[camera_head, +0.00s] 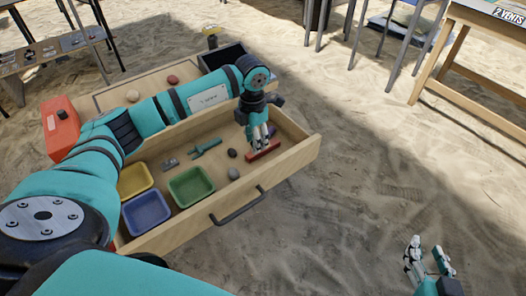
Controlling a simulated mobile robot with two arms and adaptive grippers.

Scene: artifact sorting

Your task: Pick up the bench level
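A red bar (270,152), which looks like the bench level, lies in the right part of the open wooden drawer. My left gripper (260,146) points down at the bar, its fingertips at or just above it and partly covering it. I cannot tell whether the fingers are closed on it. The bar appears to rest on the drawer floor. My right gripper (430,260) is open and empty over the sand at the lower right, far from the drawer.
The drawer also holds a yellow bin (134,192), a blue bin (146,231), a green bin (191,203), a teal tool (206,148), a grey piece (170,164) and small stones (233,174). The drawer's front wall (291,170) rises beside the bar. Open sand lies to the right.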

